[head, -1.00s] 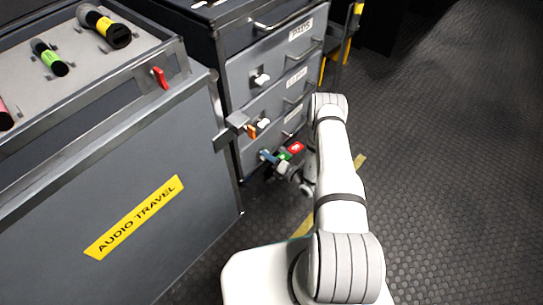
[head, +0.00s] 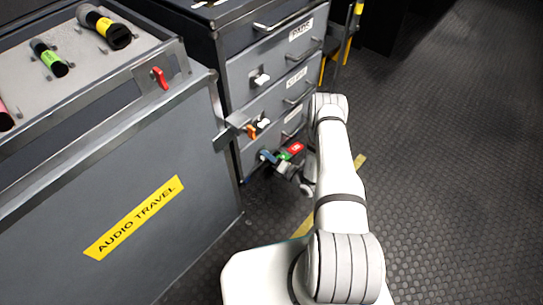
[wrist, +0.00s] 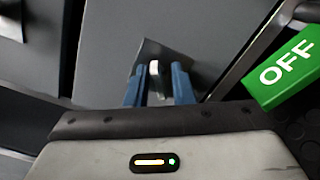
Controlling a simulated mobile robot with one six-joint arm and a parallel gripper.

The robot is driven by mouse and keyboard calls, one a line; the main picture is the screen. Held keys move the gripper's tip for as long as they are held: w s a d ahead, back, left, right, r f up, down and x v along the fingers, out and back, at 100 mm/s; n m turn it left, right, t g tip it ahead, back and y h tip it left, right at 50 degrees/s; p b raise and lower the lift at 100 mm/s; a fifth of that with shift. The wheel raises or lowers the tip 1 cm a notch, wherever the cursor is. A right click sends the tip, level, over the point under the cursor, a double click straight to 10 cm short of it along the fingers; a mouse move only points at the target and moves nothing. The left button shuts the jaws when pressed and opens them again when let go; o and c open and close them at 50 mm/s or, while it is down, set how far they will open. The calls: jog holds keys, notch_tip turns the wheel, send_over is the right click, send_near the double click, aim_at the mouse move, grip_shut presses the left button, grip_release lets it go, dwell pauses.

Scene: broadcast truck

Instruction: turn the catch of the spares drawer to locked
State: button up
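The grey drawer cabinet stands at the upper middle of the head view. Its upper drawer (head: 285,62) and middle drawer (head: 280,100) carry small white catches (head: 261,79) (head: 263,123). My gripper (head: 267,157) is low at the front of the lowest drawer. In the wrist view, a pale upright catch (wrist: 154,72) on a dark plate (wrist: 190,62) stands between my two blue fingers (wrist: 158,84). Narrow gaps show on both sides of it, so the fingers look open around it. I cannot tell which drawer label reads spares. In the head view my gripper hides this catch.
A green plate marked OFF (wrist: 285,68) is close on the right in the wrist view; beside it in the head view is a red plate (head: 296,148). An orange catch (head: 251,131) and a grey case (head: 130,215) stand to the left. The floor at right is clear.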

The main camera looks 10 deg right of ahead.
jog(key=shift+o, duration=0.7)
jog(key=shift+s, duration=0.15)
jog(key=p+v, duration=0.2)
jog(key=v, duration=0.5)
jog(key=shift+s+d, duration=0.2)
